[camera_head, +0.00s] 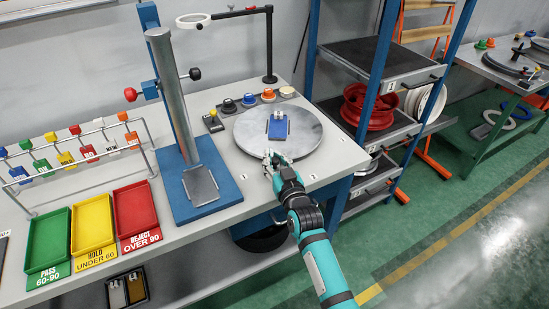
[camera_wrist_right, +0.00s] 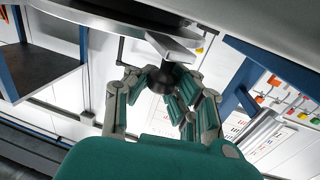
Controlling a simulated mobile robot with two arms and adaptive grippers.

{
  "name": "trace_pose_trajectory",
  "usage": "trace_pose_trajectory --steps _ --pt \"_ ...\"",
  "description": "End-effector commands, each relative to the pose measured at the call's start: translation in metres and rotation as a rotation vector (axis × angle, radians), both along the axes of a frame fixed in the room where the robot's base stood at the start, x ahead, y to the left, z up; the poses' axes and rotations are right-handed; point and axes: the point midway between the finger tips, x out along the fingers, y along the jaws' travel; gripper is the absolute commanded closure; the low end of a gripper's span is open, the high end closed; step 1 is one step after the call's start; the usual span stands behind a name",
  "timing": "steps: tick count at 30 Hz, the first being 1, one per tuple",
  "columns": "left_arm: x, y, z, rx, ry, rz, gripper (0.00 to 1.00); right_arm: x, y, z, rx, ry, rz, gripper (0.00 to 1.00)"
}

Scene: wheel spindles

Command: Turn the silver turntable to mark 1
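The silver turntable (camera_head: 303,134) is a round metal disc on the light workbench, with a blue block (camera_head: 278,129) carrying a small pale piece near its middle. My right gripper (camera_head: 271,160) is at the disc's front edge. In the right wrist view the turntable (camera_wrist_right: 110,12) is at the top, with a grey bracket and dark knob (camera_wrist_right: 161,76) at its rim. The fingers of my right gripper (camera_wrist_right: 153,77) bend in around this knob and appear closed on it. Small round mark labels (camera_head: 313,177) lie on the bench around the disc; their numbers are too small to read. My left gripper is out of view.
A blue stand with a metal column (camera_head: 177,100) is left of the turntable. Several coloured knobs (camera_head: 268,95) and a magnifier arm (camera_head: 269,45) stand behind it. Green, yellow and red trays (camera_head: 92,225) are further left. A shelf with a red wheel (camera_head: 367,107) is at right.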

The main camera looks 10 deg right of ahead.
Motion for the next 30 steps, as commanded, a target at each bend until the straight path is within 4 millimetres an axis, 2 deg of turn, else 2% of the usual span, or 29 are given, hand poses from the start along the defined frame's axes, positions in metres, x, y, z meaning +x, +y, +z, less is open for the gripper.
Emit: trace_pose_trajectory --steps 1,7,17,20,30 --pt "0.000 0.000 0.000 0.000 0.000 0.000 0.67 -0.003 0.003 -0.009 0.002 0.020 0.006 0.81" --pt "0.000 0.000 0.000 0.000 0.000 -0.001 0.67 -0.002 0.002 -0.006 0.002 0.012 0.003 0.55" --pt "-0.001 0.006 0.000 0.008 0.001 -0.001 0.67 -0.005 0.000 -0.004 0.000 0.006 0.001 0.55" --pt "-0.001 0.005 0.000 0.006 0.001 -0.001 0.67 -0.016 -0.001 -0.004 0.001 0.007 0.001 0.55" --pt "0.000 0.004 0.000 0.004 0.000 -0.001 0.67 -0.087 -0.007 -0.005 -0.001 0.010 0.002 0.55"
